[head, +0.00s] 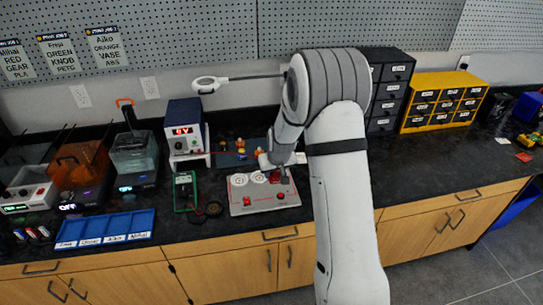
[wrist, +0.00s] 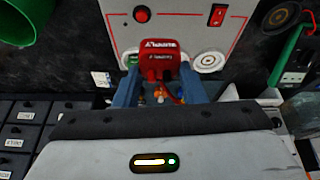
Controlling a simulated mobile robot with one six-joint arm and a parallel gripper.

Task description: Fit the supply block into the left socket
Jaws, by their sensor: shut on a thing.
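My gripper (wrist: 160,88) is shut on a red block (wrist: 161,57) with white lettering, held between its two blue fingers. The block is over the back part of a light grey panel (wrist: 178,28) with a red outline. A white round socket (wrist: 208,62) shows clear of the block in the wrist view. Another pale round part is mostly hidden by a finger. In the head view, my gripper (head: 276,177) is over the right part of the panel (head: 257,206). Two white sockets (head: 239,180) show to its left. I cannot tell whether the block touches the panel.
A red button (wrist: 142,14) and red switch (wrist: 217,15) sit on the panel. A green multimeter (head: 185,191), a black ring (head: 213,208) and a blue tray (head: 105,229) are to its left. Dark drawers (head: 388,88) and yellow drawers (head: 443,101) stand at the back right.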

